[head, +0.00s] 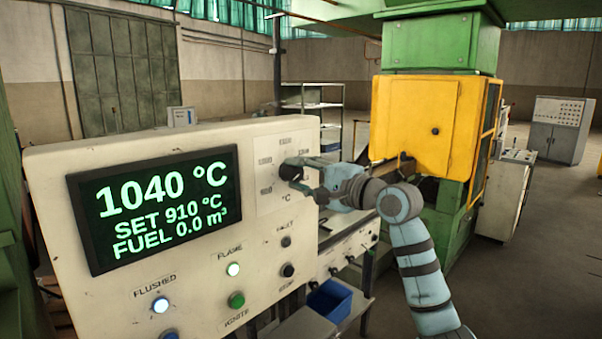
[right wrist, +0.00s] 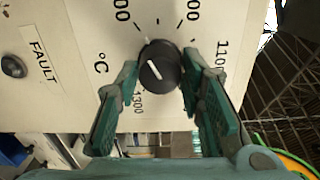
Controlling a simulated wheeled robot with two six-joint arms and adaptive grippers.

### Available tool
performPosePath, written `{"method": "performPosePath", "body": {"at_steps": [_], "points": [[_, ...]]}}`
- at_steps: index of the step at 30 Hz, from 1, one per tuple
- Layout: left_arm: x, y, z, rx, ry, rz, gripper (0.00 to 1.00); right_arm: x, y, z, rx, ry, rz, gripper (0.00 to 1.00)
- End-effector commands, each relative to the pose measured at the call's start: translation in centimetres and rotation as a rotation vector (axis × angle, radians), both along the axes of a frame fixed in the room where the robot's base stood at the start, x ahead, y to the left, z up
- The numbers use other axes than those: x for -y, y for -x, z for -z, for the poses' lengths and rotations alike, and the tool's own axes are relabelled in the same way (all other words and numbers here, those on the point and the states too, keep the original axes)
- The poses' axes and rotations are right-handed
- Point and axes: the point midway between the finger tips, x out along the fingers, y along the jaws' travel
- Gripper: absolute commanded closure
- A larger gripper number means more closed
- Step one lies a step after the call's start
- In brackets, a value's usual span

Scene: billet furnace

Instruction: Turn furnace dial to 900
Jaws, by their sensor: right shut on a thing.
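The furnace panel (head: 50,175) stands at the left in the head view. Its display (head: 155,208) reads 1040 °C, SET 910 °C and FUEL 0.0 m³. The round black dial (right wrist: 160,67) has a white pointer mark and printed temperature numbers around it; "1100" and "1300" are partly readable in the right wrist view. My right gripper (right wrist: 160,76) is shut on the dial, one finger on each side of it. In the head view my right gripper (head: 302,177) reaches the dial from the right and covers part of it. My left gripper is not in view.
The lit FLUSHED lamp (head: 160,305) and FLAME lamp (head: 233,269), green IGNITE button (head: 236,300) and dark FAULT lamp (head: 286,241) sit below the display and dial. A yellow and green machine (head: 415,120) stands behind my right arm. A blue bin (head: 330,301) is low beside the panel.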

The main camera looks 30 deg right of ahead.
Motion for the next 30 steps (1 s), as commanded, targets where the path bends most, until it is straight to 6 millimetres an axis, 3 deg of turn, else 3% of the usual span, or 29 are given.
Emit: {"method": "performPosePath", "body": {"at_steps": [20, 21, 24, 30], "points": [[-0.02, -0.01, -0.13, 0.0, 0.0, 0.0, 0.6, -0.01, -0.01, 0.04, 0.023, 0.068, 0.0, 0.93], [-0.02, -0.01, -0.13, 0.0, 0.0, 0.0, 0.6, -0.01, -0.01, 0.04, 0.023, 0.068, 0.0, 0.62], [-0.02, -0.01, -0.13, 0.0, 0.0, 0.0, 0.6, -0.01, -0.01, 0.04, 0.023, 0.068, 0.0, 0.46], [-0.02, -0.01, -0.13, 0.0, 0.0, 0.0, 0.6, -0.01, -0.01, 0.02, 0.023, 0.067, 0.0, 0.45]]}}
